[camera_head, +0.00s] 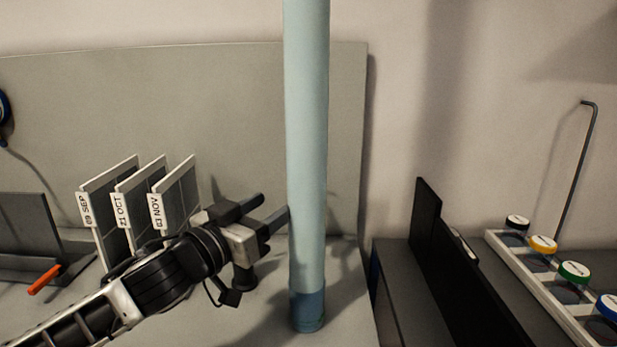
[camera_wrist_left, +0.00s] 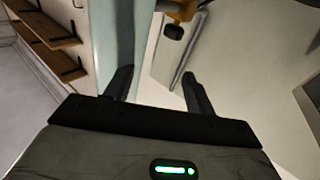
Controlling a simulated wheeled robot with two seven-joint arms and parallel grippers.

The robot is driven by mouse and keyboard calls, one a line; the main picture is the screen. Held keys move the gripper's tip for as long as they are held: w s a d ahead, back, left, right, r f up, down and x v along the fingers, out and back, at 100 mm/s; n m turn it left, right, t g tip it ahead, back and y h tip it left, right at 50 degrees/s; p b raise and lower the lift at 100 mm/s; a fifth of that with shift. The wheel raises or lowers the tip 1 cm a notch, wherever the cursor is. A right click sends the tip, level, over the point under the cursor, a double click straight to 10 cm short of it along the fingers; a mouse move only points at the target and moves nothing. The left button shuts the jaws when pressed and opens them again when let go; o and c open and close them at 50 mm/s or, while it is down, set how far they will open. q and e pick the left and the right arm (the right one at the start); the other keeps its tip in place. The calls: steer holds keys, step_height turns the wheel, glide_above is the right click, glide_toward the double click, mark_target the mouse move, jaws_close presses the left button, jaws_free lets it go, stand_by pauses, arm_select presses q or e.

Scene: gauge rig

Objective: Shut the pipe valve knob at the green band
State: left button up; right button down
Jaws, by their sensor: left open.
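A light blue upright pipe (camera_head: 308,130) stands in the middle of the head view, with a darker blue section (camera_head: 307,308) at its foot. My left gripper (camera_head: 268,208) is open and empty, its fingertips close to the pipe's left side; I cannot tell whether they touch. In the left wrist view the open fingers (camera_wrist_left: 158,86) show, with the pipe (camera_wrist_left: 116,35) behind the left finger. A yellow-brown fitting (camera_wrist_left: 180,10) with a dark knob-like end (camera_wrist_left: 174,31) is cut off at that view's top; I cannot tell whether it is the valve knob. No green band is clearly visible.
Several upright dated cards (camera_head: 158,205) stand behind my left arm. An orange-handled tool (camera_head: 44,279) lies at the left. A dark upright panel (camera_head: 440,262) and a white rack (camera_head: 533,280) of colour-capped jars are at the right. A grey board (camera_head: 200,90) stands behind the pipe.

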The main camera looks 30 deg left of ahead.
mark_target(303, 189)
arm_select(q)
steer(key=shift+g+y, duration=0.4)
steer(key=shift+y, duration=0.3)
steer(key=w+p, duration=0.1)
steer(key=w, duration=0.3)
steer(key=w+f+p, duration=0.1)
steer(key=w, duration=0.8)
steer(key=shift+w+f+p, duration=0.25)
steer(key=shift+w+p, duration=0.1)
steer(key=shift+p, duration=0.05)
steer(key=shift+w+d, duration=0.1)
steer(key=shift+w, duration=0.35)
arm_select(e)
steer(key=shift+s+d+r, duration=0.25)
steer(key=shift+d+r, duration=0.05)
steer(key=shift+r, duration=0.1)
